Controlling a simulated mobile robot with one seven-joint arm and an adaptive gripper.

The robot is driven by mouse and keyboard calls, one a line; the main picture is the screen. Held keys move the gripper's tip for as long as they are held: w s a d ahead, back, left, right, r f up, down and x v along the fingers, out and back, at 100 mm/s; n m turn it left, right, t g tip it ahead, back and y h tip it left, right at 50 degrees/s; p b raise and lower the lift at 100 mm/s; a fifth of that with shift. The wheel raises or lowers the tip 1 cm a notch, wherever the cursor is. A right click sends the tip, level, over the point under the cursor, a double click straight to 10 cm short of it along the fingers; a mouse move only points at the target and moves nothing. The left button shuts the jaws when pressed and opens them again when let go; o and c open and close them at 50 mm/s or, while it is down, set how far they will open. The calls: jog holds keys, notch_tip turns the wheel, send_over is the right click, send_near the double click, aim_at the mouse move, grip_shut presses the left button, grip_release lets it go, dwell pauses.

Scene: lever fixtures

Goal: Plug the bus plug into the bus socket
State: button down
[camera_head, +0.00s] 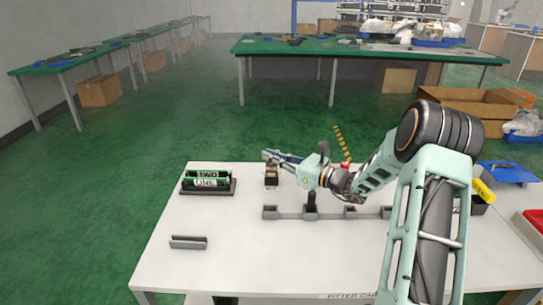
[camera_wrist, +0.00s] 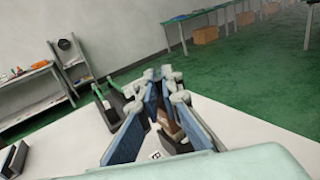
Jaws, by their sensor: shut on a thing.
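My gripper (camera_head: 268,155) reaches left over the white table. Its blue-padded fingers (camera_wrist: 160,78) close around a small brown and dark piece, which I take for the bus plug (camera_wrist: 166,118). In the head view a small black block with a brown top (camera_head: 271,174) shows just below the fingertips. I cannot tell how much of it is plug and how much is socket, or whether the two touch. The fingers hide much of the piece in the wrist view.
Green cylinders marked ONE and TWO lie in a black holder (camera_head: 213,193) at the left. A grey rail with several blocks (camera_head: 330,214) runs below my arm. A grey channel piece (camera_head: 188,242) lies at the front left. The table's front middle is clear.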

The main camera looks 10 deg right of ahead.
jog(key=shift+f+b, duration=0.4)
jog(key=shift+f, duration=0.3)
jog(key=c, duration=2)
grip_release()
jog(key=shift+c, duration=0.2)
jog(key=v, duration=1.2)
jog(key=shift+d, duration=0.1)
